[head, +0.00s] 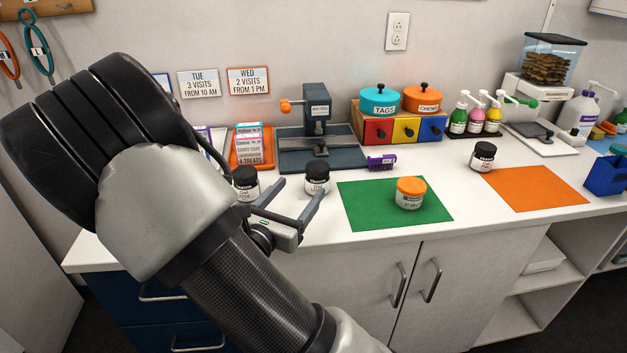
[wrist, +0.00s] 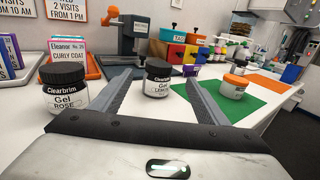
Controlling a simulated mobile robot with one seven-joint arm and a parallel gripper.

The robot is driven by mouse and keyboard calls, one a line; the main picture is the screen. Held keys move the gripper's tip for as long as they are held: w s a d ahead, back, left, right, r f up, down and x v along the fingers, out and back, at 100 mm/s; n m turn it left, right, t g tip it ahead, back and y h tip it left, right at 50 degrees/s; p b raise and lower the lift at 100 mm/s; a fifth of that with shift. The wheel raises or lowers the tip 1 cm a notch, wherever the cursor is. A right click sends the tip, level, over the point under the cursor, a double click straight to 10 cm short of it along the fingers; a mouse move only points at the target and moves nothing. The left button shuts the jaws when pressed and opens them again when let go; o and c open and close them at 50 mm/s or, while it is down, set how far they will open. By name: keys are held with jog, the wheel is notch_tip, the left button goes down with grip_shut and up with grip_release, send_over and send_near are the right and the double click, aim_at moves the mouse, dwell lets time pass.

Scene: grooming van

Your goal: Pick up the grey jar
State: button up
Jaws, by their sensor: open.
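Several small jars with black lids and pale grey-white labelled bodies stand on the white counter; I cannot tell by colour which is the grey jar. One, labelled Gel with a blurred second word (head: 317,180), stands upright ahead of my gripper (head: 303,187). In the wrist view this jar (wrist: 158,84) appears between the two open fingers, with gaps on both sides. Whether the fingertips reach past it is unclear. The Gel Rose jar (wrist: 65,92) stands left of the fingers; it also shows in the head view (head: 245,183), partly hidden by my arm.
An orange-lidded jar (head: 410,194) stands on the green mat (head: 365,208). Another black-lidded jar (head: 483,157) stands by the orange mat (head: 540,190). A dark press (head: 318,140) and a purple box (head: 382,162) are behind. An orange tray (head: 240,162) holds cards.

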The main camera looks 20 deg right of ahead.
aim_at(314, 173)
jog(key=b+x, duration=0.1)
jog(key=x, duration=0.9)
jog(key=shift+s+b, duration=0.1)
jog(key=shift+b, duration=0.2)
jog(key=shift+b+x, duration=0.65)
jog(key=shift+x, duration=2.2)
jog(key=shift+a+r, duration=0.1)
jog(key=shift+a, duration=0.1)
jog(key=c, duration=1.3)
